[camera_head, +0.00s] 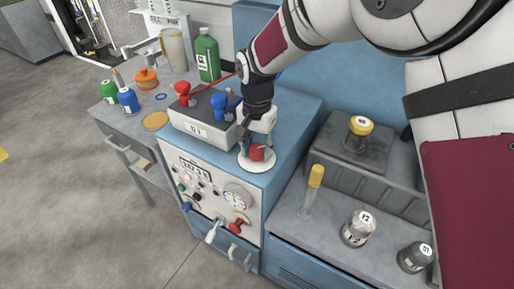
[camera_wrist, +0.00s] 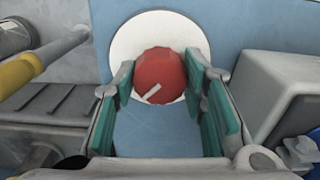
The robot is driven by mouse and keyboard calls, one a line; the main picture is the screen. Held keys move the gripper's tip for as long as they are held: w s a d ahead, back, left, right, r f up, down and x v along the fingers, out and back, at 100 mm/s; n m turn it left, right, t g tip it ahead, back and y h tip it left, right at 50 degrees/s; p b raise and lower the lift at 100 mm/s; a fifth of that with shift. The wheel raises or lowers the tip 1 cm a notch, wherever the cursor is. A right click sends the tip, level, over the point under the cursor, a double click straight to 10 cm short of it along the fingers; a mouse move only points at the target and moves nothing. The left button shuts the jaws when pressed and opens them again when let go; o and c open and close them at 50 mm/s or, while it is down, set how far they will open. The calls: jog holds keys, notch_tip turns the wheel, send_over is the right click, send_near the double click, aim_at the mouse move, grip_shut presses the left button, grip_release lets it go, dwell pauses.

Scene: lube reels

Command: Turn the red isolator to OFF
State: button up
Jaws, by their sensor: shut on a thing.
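The red isolator (camera_wrist: 160,77) is a round red knob with a white pointer mark, on a white round plate (camera_wrist: 120,50) on the blue cabinet top. In the wrist view the mark slants from lower left to upper right. The knob also shows in the head view (camera_head: 257,153) on its white plate (camera_head: 256,166). My gripper (camera_wrist: 160,82) is shut on the knob, with one green-padded finger on each side of it. Any ON or OFF lettering cannot be made out.
A grey box (camera_head: 203,120) with red and blue fittings stands left of my gripper. A front panel (camera_head: 212,195) with a gauge, lamps and levers is below. A yellow-capped tube (camera_head: 313,190) and jars (camera_head: 357,229) stand to the right. Bottles (camera_head: 207,56) stand behind.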

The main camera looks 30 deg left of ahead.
jog(key=n+b, duration=0.1)
jog(key=n, duration=0.3)
jog(key=shift+n, duration=0.4)
jog(key=n+b, duration=0.1)
jog(key=n, duration=0.3)
jog(key=n+b, duration=0.1)
jog(key=n, duration=0.4)
jog(key=shift+n, duration=1.8)
jog(key=o, duration=1.2)
jog(key=shift+c, duration=0.2)
jog(key=shift+r, duration=0.1)
